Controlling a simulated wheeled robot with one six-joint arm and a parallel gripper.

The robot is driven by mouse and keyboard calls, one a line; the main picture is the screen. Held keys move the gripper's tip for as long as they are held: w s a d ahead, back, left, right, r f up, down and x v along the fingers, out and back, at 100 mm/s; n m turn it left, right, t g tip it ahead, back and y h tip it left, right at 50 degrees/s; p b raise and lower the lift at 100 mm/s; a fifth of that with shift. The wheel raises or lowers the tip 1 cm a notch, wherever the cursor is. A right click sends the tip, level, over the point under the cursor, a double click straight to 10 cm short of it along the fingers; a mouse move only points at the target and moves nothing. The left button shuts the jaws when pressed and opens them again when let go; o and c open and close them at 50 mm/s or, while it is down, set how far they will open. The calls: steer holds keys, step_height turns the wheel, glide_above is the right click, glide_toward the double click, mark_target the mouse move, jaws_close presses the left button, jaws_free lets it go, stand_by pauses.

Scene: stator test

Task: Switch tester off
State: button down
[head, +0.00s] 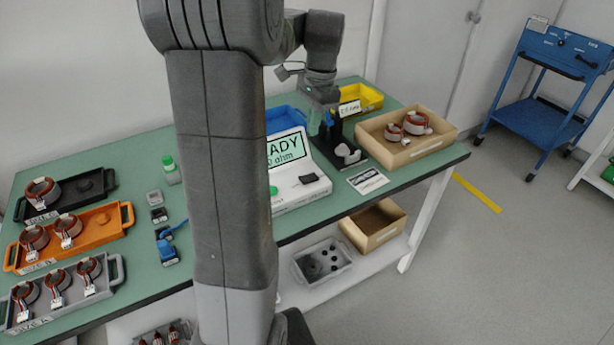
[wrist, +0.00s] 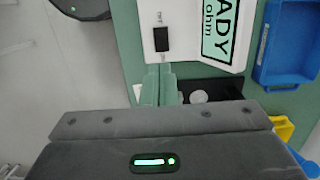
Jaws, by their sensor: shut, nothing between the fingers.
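The tester (head: 290,198) is a white box on the green table, partly hidden behind my arm in the head view. Its screen (head: 287,149) is lit and shows "ADY" and "ohm", the rest covered. A green button (head: 273,190) and a small black part (head: 308,178) show on its top. In the wrist view the lit screen (wrist: 220,32) and a black rectangular switch-like part (wrist: 162,39) are visible. My gripper (wrist: 159,70) is shut and empty, its fingertips by the tester's edge, just short of the black part in the picture. Contact cannot be told.
A black fixture (head: 346,156) stands right of the tester. A blue bin (head: 284,118), a yellow bin (head: 366,97) and a cardboard box (head: 408,150) with stators lie behind and right. Trays with stators (head: 70,232) fill the left. A blue cart (head: 545,95) stands at far right.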

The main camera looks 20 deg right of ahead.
mark_target(310, 178)
steer(key=shift+r, duration=0.1)
stand_by(0.3)
steer(key=f, duration=0.4)
steer(key=a+f, duration=0.1)
steer(key=f, duration=0.9)
steer(key=shift+s+a, duration=0.1)
steer(key=shift+a, duration=0.3)
steer(key=shift+s+a+f, duration=0.1)
steer(key=shift+a+f, duration=0.1)
steer(key=shift+f, duration=0.15)
steer(key=shift+d, duration=0.1)
steer(key=shift+d, duration=0.65)
